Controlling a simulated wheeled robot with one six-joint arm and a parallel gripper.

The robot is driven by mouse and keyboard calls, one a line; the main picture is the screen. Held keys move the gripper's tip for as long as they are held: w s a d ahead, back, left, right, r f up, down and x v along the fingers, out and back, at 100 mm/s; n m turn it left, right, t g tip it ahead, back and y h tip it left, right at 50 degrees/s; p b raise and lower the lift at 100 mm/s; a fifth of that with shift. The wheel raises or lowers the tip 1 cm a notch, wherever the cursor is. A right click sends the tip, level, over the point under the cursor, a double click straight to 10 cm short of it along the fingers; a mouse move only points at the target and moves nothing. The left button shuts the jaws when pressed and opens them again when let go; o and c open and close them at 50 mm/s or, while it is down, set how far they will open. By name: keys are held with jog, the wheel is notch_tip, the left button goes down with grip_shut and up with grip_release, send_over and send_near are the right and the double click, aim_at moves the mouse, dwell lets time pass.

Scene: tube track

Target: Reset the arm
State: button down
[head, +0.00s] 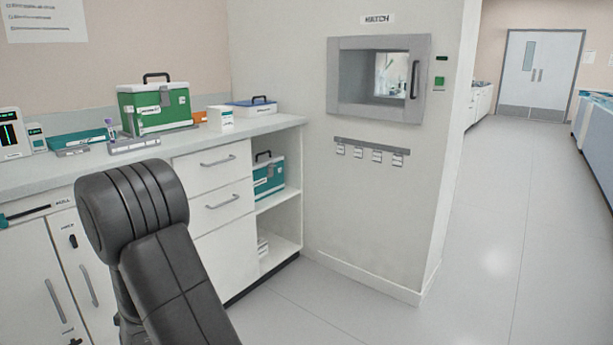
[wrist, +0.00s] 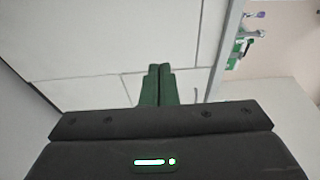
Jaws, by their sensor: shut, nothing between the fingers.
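My gripper (wrist: 158,70) shows in the wrist view, its two dark green fingers side by side and touching. It is shut and holds nothing. Pale cabinet fronts (wrist: 110,35) lie beyond the fingers. In the head view my dark arm rises at the lower left in front of the counter, and the gripper itself does not show there.
The counter (head: 60,178) holds a green case (head: 155,108), a tube rack (head: 135,145), a white box (head: 220,118) and a blue-lidded box (head: 250,107). A teal case (head: 268,175) sits on the open shelf. A wall hatch (head: 385,78) is at centre. The floor (head: 490,240) at right is clear.

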jog(key=w+d+n+g+y+p, duration=0.1)
jog(key=w+d+p, duration=0.1)
jog(key=d, duration=0.6)
jog(key=shift+w, duration=0.45)
jog(key=shift+r, duration=0.1)
